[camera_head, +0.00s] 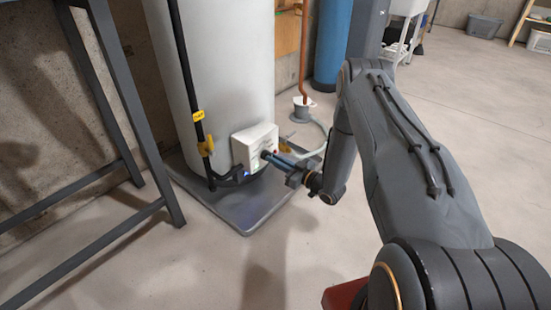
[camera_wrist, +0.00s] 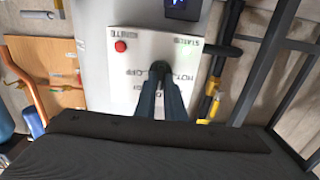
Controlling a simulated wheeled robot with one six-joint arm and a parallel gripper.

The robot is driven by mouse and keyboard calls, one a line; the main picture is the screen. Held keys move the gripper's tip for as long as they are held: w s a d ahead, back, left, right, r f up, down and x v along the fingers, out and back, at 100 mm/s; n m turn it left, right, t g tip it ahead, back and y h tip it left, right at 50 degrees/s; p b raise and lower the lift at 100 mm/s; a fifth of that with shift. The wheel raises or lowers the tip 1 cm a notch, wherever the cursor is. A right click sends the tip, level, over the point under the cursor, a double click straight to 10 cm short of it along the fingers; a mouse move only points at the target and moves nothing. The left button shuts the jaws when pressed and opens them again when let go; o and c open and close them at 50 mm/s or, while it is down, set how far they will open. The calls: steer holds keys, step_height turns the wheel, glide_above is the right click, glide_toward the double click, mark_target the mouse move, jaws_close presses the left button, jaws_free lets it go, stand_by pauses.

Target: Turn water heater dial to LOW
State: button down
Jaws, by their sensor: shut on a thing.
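The white water heater (camera_head: 222,70) stands upright on a grey metal pan (camera_head: 246,222). Its white control box (camera_head: 250,140) is low on the front. The box also fills the middle of the wrist view (camera_wrist: 135,65), with its lettering upside down. My gripper (camera_head: 270,156) reaches the box from the right. In the wrist view, my gripper's two fingers (camera_wrist: 161,84) are closed on the dark dial (camera_wrist: 160,67) at the box's centre. The fingers hide much of the dial, so I cannot tell which mark it points to. Some lettering near it, such as HOT and OFF, is legible.
A red button (camera_wrist: 120,46) and a lit blue display (camera_wrist: 183,9) are near the dial. A black pipe with a yellow valve handle (camera_head: 206,146) runs beside the box. A dark metal frame (camera_head: 125,90) stands at left. Open concrete floor lies at right.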

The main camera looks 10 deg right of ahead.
stand_by(0.4)
steer(key=c, duration=1.8)
jaws_free()
steer(key=shift+c, duration=0.2)
steer(key=p+v, duration=0.3)
steer(key=v, duration=0.5)
steer(key=shift+w, duration=0.15)
